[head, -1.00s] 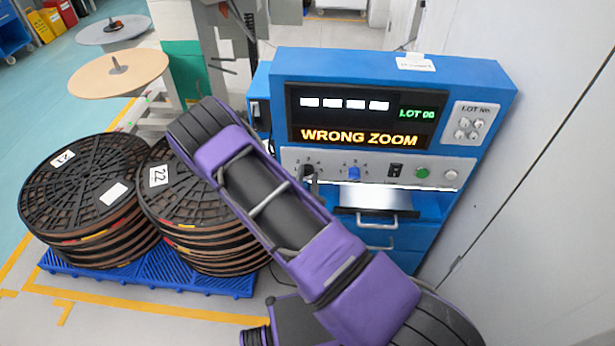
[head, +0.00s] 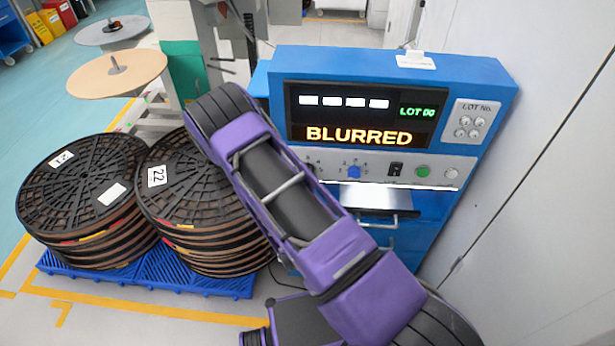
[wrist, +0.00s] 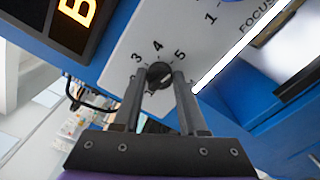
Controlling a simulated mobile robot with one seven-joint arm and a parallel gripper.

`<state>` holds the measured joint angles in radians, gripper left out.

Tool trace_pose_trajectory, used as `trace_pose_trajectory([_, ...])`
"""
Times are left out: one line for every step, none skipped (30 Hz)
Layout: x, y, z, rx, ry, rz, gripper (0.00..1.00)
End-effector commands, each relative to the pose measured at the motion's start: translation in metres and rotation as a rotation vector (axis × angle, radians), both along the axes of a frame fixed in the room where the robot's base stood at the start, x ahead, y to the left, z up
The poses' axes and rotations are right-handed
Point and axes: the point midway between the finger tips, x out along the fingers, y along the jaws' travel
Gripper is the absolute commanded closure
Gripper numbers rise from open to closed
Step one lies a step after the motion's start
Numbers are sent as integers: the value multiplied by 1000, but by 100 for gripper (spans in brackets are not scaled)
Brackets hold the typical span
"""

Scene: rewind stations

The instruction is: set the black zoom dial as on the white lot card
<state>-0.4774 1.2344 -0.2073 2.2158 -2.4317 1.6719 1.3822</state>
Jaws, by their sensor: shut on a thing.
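The black zoom dial (wrist: 159,72) is in the wrist view, on a light panel with the numbers 3, 4 and 5 around its far side. My gripper (wrist: 158,80) is shut on it, one finger at each side. I cannot tell which number the dial points to. The display (head: 360,117) reads BLURRED, with LOT in green.
A blue dial (head: 354,172), black switch (head: 395,170) and green button (head: 422,172) are right of my arm on the panel. A metal shelf (head: 370,198) with a handle is below. Stacked reels (head: 80,190) stand left; a wall is close right.

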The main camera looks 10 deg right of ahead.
Motion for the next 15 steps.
trace_pose_trajectory([0, 0, 0, 2, 0, -1, 100])
trace_pose_trajectory([0, 0, 0, 2, 0, -1, 100])
trace_pose_trajectory([0, 0, 0, 2, 0, -1, 100])
trace_pose_trajectory([0, 0, 0, 2, 0, -1, 100])
trace_pose_trajectory([0, 0, 0, 2, 0, -1, 100])
trace_pose_trajectory([0, 0, 0, 2, 0, -1, 100])
trace_pose_trajectory([0, 0, 0, 2, 0, -1, 100])
trace_pose_trajectory([0, 0, 0, 2, 0, -1, 100])
trace_pose_trajectory([0, 0, 0, 2, 0, -1, 55])
trace_pose_trajectory([0, 0, 0, 2, 0, -1, 50])
trace_pose_trajectory([0, 0, 0, 2, 0, -1, 44])
trace_pose_trajectory([0, 0, 0, 1, 1, -1, 37])
trace_pose_trajectory([0, 0, 0, 1, 1, -1, 32])
trace_pose_trajectory([0, 0, 0, 1, 1, -1, 29])
trace_pose_trajectory([0, 0, 0, 1, 1, -1, 29])
